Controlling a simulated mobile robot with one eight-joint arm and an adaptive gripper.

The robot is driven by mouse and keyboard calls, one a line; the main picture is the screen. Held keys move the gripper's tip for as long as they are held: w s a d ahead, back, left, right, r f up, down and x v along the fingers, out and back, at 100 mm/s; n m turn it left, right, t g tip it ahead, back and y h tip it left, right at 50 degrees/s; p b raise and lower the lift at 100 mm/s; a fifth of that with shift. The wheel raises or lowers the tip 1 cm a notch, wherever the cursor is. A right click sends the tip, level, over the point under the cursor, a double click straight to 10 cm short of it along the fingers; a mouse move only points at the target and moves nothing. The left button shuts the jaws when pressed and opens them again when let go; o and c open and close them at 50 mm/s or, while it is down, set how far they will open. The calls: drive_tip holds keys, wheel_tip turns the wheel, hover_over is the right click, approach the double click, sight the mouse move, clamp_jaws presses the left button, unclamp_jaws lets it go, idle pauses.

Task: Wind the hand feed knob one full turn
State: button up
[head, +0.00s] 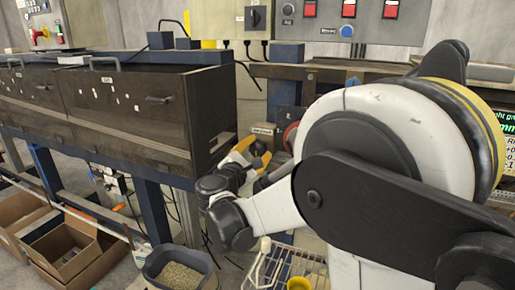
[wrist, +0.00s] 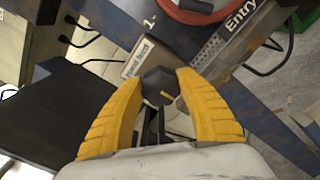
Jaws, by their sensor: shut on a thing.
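The hand feed knob (wrist: 157,84) is a small dark knob with a yellow mark on its face. In the wrist view it sits between the tips of the two yellow fingers of my gripper (wrist: 163,89), which are shut on it. The yellow mark lies toward the lower right of the knob. A small pale label plate (wrist: 138,57) stands just behind it. In the head view my gripper (head: 253,154) is at the right end of the dark cabinet, below a small label, and the knob is hidden there.
The dark cabinet (head: 130,113) with handles fills the left. A blue post (head: 165,215) stands below it. A grey bin of granules (head: 180,277) and cardboard boxes (head: 62,250) are on the floor. A white wire basket (head: 285,268) is below my arm. An "Entry" plate (wrist: 240,27) is near the fingers.

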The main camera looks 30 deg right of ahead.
drive_tip(key=m, duration=0.4)
drive_tip(key=shift+m, duration=0.3)
drive_tip(key=m, duration=0.3)
drive_tip(key=shift+m+p, duration=0.3)
drive_tip(key=shift+m, duration=0.1)
drive_tip(key=m, duration=0.4)
drive_tip(key=shift+f, duration=0.1)
drive_tip(key=shift+m, duration=1.8)
drive_tip(key=o, duration=1.2)
drive_tip(key=shift+f, duration=0.1)
